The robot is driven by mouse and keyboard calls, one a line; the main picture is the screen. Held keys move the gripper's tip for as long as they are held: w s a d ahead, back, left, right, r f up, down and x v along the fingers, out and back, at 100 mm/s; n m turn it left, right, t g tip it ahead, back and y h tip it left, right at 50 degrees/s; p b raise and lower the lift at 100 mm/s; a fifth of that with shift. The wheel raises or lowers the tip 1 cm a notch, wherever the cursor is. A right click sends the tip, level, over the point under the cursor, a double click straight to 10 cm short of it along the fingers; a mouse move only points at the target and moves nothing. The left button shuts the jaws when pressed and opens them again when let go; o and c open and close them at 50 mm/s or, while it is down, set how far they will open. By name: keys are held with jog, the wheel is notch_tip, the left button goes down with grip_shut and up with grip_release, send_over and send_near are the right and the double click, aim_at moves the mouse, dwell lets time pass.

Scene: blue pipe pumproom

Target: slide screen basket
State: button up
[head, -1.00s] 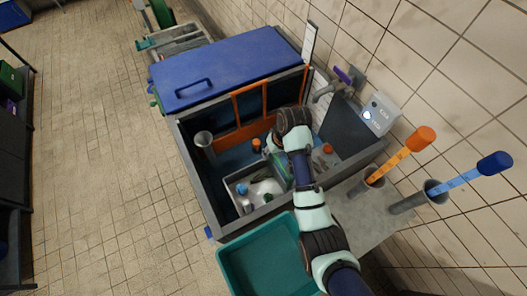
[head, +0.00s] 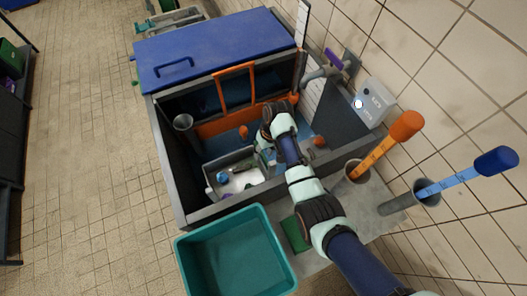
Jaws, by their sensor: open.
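A pale grey basket (head: 216,167) sits inside the open front of the dark grey tank, low and toward the left. It holds a white piece and several small items, one with a blue top. My gripper (head: 266,158) is inside the tank at the basket's right end, at the end of my downward-reaching arm. Its jaws are open, but the fingers are small and partly hidden by my wrist. I cannot tell whether they touch the basket. An orange screen frame with an upright handle (head: 235,69) stands across the tank behind the basket.
The tank's grey wall (head: 165,175) surrounds the basket. A blue lid (head: 215,45) covers the back. An empty teal bin (head: 235,250) stands in front. A green block (head: 296,234) lies on the ledge. Orange (head: 405,127) and blue (head: 495,162) handled tools stand in holders at right.

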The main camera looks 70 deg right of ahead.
jog(key=shift+f, duration=0.2)
grip_shut()
dwell(0.3)
notch_tip(320, 180, up, 29)
jog(key=p, duration=2.8)
grip_release()
